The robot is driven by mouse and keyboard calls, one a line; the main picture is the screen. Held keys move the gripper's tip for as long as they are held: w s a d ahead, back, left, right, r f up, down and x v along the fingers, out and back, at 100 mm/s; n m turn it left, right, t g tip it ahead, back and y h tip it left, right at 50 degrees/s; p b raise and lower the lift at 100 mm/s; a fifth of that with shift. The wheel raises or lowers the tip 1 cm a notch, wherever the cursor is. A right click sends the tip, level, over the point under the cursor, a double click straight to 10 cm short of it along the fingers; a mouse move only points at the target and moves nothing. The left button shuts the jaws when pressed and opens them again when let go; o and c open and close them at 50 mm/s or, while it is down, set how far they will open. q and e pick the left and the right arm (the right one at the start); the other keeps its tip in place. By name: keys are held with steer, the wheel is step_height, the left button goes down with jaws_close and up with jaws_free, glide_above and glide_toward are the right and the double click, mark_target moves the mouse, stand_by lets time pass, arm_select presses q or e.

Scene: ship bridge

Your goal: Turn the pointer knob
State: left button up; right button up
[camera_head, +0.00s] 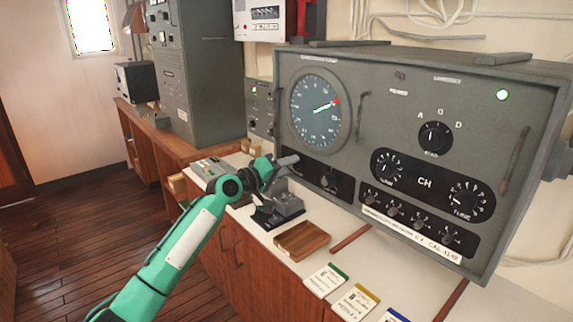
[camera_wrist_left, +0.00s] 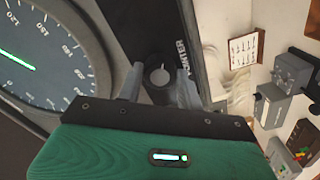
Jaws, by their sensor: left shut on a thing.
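The dark round pointer knob (camera_wrist_left: 158,75), with a light mark on its face, sits on a black strip lettered "POINTER". My left gripper (camera_wrist_left: 160,88) is shut on this knob, one grey finger on each side. In the head view my left gripper (camera_head: 289,161) reaches the lower left of the big grey console (camera_head: 384,70); the pointer knob is hidden behind it there. My right gripper is not in view.
Another knob (camera_head: 328,181) is close to the right of my gripper. A vertical handle (camera_head: 361,115) stands out beside the dial.

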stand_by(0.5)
arm_select(q)
steer(key=o, duration=1)
steer(key=b+v, duration=0.4)
steer(key=v, duration=1)
steer(key=shift+w, duration=0.1)
